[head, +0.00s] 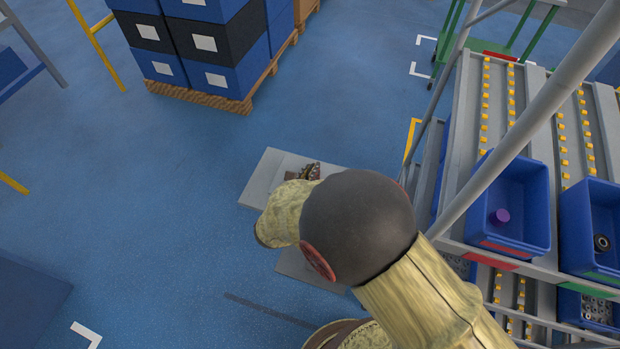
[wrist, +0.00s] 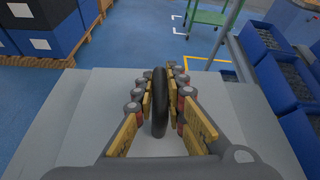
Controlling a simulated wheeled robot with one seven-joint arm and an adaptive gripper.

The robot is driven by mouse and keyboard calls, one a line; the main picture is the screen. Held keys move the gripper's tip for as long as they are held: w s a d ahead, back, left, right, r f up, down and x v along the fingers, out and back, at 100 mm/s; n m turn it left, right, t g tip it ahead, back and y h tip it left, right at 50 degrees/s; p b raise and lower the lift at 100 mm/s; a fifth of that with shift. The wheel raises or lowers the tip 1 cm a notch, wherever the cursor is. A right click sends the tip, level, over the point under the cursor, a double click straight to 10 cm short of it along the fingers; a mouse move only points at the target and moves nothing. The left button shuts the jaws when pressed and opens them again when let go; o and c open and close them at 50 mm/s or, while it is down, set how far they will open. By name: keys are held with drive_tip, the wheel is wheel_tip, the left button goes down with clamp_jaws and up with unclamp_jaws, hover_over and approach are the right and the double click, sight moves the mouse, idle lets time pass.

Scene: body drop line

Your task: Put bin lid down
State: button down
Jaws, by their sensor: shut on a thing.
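The bin lid (wrist: 100,110) is a flat grey plate with a raised dark handle (wrist: 160,115). In the wrist view it fills the lower middle, below the fingers. My gripper (wrist: 162,98) is shut on the handle, with fingers on both sides of it. In the head view, parts of the grey lid (head: 258,183) show beyond and below my arm, which hides its middle. Only the tips of my gripper (head: 311,172) show there. I cannot tell how high the lid is above the floor. No bin under the lid can be made out.
A flow rack with blue bins (head: 521,197) stands close on the right. Stacked blue and black crates (head: 205,45) stand on a wooden pallet (head: 205,99) at the back. A green cart (head: 497,48) is at the back right. Blue floor (head: 140,190) to the left is clear.

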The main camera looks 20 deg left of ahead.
drive_tip(key=f, duration=0.1)
drive_tip(key=f+b, duration=0.1)
drive_tip(key=f, duration=0.1)
drive_tip(key=shift+w+a+f, duration=0.1)
drive_tip(key=shift+a+f, duration=0.1)
drive_tip(key=shift+f, duration=0.1)
drive_tip(key=shift+r, duration=0.1)
drive_tip(key=c, duration=1.8)
unclamp_jaws()
drive_tip(key=p+v, duration=0.2)
drive_tip(key=v, duration=1)
drive_tip(key=shift+r, duration=0.1)
